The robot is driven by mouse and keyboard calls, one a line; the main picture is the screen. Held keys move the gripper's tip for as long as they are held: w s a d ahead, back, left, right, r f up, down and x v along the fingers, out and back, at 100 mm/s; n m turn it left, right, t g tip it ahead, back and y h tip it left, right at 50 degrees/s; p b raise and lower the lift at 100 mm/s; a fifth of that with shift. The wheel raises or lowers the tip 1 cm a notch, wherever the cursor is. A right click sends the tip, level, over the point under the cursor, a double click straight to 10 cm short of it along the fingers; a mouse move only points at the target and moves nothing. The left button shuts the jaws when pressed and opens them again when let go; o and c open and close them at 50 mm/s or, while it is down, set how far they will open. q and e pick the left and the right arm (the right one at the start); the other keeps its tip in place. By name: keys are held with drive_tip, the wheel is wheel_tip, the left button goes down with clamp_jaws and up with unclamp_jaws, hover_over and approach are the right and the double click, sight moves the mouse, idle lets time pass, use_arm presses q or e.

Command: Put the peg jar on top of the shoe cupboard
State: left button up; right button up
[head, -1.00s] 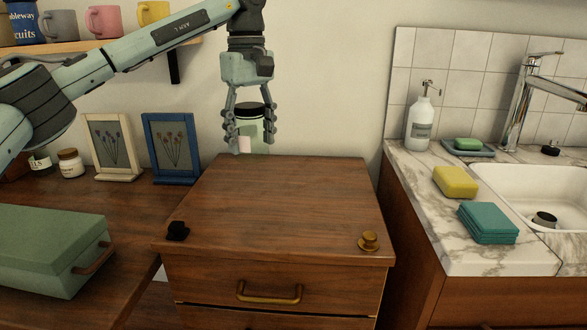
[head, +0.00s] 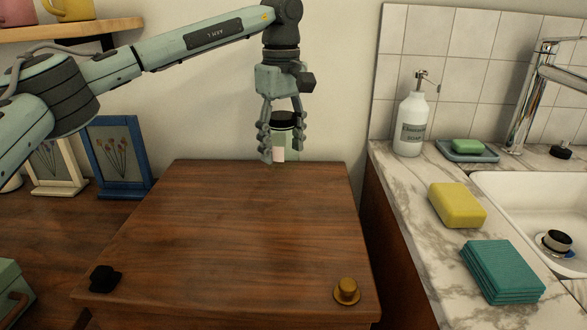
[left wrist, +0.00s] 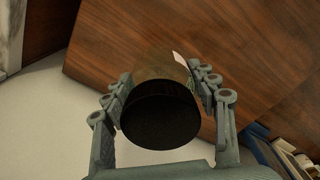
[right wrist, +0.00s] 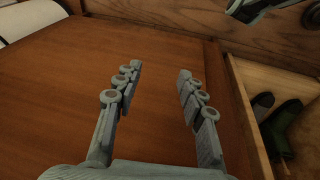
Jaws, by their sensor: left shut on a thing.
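The peg jar (head: 291,146) is a clear jar with a black lid and a pale label; its contents are not clear. My left gripper (head: 282,145) is shut around it, with the jar upright at the back edge of a brown wooden cabinet top (head: 230,230), which looks like the shoe cupboard. I cannot tell whether the jar touches the top. In the left wrist view the dark lid (left wrist: 160,115) sits between the fingers. My right gripper (right wrist: 155,95) is open and empty near a brown wooden surface; it is not in the head view.
A black knob-like object (head: 105,279) and a brass one (head: 346,291) sit at the cabinet's front corners; the top between is clear. Right is a marble counter (head: 400,210) with a soap bottle (head: 411,125). Left are picture frames (head: 118,155). Dark shoe-like items (right wrist: 280,125) lie in a compartment.

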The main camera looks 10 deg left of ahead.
sight(297, 157)
use_arm(q)
drive_tip(key=shift+w+d+f, duration=0.1)
drive_tip(key=shift+d+f, duration=0.25)
drive_tip(key=shift+d, duration=0.25)
drive_tip(key=shift+w+d+f, duration=0.1)
drive_tip(key=shift+d+f, duration=0.2)
drive_tip(key=shift+d, duration=0.3)
drive_tip(key=shift+d+f, duration=0.15)
drive_tip(key=shift+f, duration=0.3)
wheel_tip(297, 157, down, 3)
drive_tip(key=shift+f, duration=0.1)
use_arm(e)
drive_tip(key=shift+x, duration=0.8)
use_arm(q)
drive_tip(key=shift+f, duration=0.2)
drive_tip(key=o, duration=1.3)
use_arm(e)
drive_tip(key=shift+w+r, duration=0.3)
drive_tip(key=shift+r, duration=0.1)
